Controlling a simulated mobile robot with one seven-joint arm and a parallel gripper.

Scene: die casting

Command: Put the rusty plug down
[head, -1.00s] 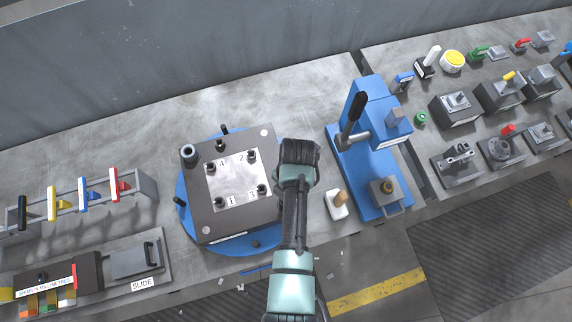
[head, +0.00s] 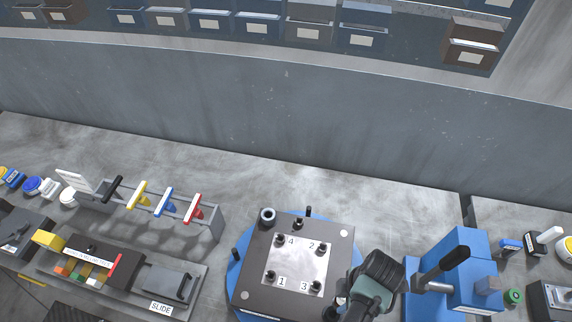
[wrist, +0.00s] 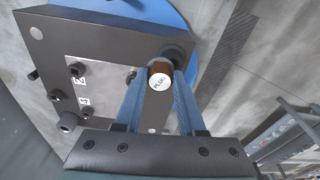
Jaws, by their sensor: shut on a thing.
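The rusty plug (wrist: 160,80) shows in the wrist view as a brown piece with a round white end marked PLUG. My gripper (wrist: 158,92) is shut on it, with one blue finger on each side. In the head view my gripper (head: 380,272) is over the right edge of the dark square plate, and the plug is hidden there. The dark plate (head: 255,262) has a light panel numbered 1 to 4 with a black post by each number. In the wrist view the plug is above the plate's edge (wrist: 110,35), near a dark round post; contact cannot be told.
A blue press with a black lever (head: 465,270) stands close to the right of my gripper. A rack with coloured handles (head: 190,215) and a unit marked SLIDE (head: 170,285) are at the left. The bench behind the plate (head: 330,190) is clear, up to a grey wall (head: 290,105).

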